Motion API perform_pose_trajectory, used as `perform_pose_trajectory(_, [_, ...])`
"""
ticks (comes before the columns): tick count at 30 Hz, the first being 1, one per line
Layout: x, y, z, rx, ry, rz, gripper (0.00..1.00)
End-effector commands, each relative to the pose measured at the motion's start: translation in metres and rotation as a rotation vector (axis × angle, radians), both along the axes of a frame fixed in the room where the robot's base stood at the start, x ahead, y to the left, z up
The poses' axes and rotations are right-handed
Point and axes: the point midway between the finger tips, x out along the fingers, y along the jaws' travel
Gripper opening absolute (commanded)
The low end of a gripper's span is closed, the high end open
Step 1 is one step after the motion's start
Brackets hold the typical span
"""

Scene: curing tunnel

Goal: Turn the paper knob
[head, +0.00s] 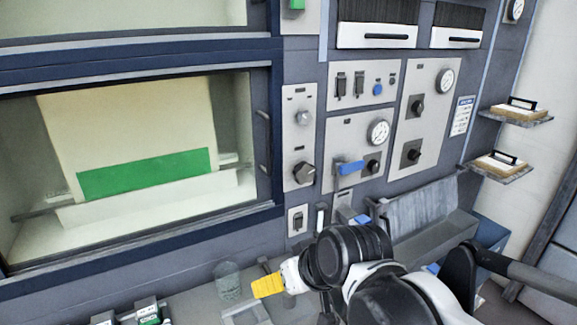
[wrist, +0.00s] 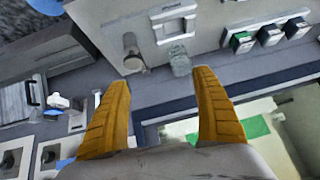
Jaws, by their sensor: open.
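Several dark knobs sit on the grey wall panels in the head view. One large knob (head: 304,173) is on the narrow panel beside the window; two more, an upper knob (head: 417,106) and a lower knob (head: 413,156), are on the right panel. A small knob (head: 374,166) is beside a blue lever (head: 349,168). I cannot read which is the paper knob. My gripper (head: 264,287) is low in front of the wall, below and left of the large knob and apart from it. In the wrist view its yellow fingers (wrist: 160,78) are spread, with nothing between them.
A window (head: 130,120) with a pale sheet and green band inside fills the left. A clear glass (head: 228,280) stands on the counter just left of my gripper. Green-topped boxes (head: 148,310) are at the front. A grey bin (head: 425,215) and shelves (head: 500,172) are at right.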

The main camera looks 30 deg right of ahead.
Motion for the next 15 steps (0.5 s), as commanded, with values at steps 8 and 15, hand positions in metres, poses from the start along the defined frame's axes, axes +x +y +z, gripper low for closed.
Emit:
perform_pose_trajectory(8, [0.104, -0.098, 0.082, 0.181, -0.272, -0.036, 0.77])
perform_pose_trajectory(15, [0.134, -0.180, 0.116, 0.190, -0.484, -0.078, 0.77])
